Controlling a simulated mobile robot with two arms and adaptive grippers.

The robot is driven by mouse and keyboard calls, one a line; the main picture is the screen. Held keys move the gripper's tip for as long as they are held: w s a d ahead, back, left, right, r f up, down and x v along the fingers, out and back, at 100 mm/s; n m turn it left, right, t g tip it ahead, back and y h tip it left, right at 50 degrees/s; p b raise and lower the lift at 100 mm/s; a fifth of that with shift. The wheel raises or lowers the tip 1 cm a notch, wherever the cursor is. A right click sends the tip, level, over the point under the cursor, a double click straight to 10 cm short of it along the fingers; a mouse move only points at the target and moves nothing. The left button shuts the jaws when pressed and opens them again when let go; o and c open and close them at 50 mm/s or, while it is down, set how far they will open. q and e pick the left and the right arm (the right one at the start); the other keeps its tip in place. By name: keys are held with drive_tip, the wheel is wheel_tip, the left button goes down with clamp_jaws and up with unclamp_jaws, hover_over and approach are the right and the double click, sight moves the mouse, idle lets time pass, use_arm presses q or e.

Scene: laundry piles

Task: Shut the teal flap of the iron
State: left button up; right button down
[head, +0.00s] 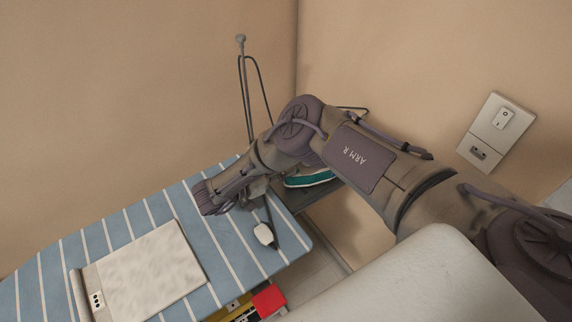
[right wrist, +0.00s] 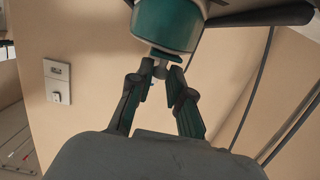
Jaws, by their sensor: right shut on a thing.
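The iron (head: 310,178) stands at the far right end of the ironing board, mostly hidden behind my right arm in the head view. Its teal and pale body shows there. In the right wrist view the teal part of the iron (right wrist: 168,22) fills the top middle, with a pale rim and a small grey-white piece at its lower end. My right gripper (right wrist: 161,74) has its fingertips close together at that small piece, shut on the iron's flap end. How far the flap stands open is unclear. My left gripper is not in view.
The blue striped ironing board (head: 218,243) holds a whitish flat panel (head: 150,272) and a small white object (head: 264,234). A thin stand with a cable (head: 246,95) rises behind. A wall switch (head: 497,130) is at right. A red item (head: 268,300) lies below the board's edge.

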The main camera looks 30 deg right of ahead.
drive_tip(key=shift+s+a+f, duration=0.1)
drive_tip(key=shift+f, duration=0.05)
idle(0.4)
drive_tip(key=c, duration=1.1)
unclamp_jaws()
drive_tip(key=shift+a, duration=0.1)
drive_tip(key=a, duration=0.5)
drive_tip(key=a+r, duration=0.1)
drive_tip(key=a, duration=0.1)
drive_tip(key=shift+s+a, duration=0.15)
drive_tip(key=shift+s, duration=0.1)
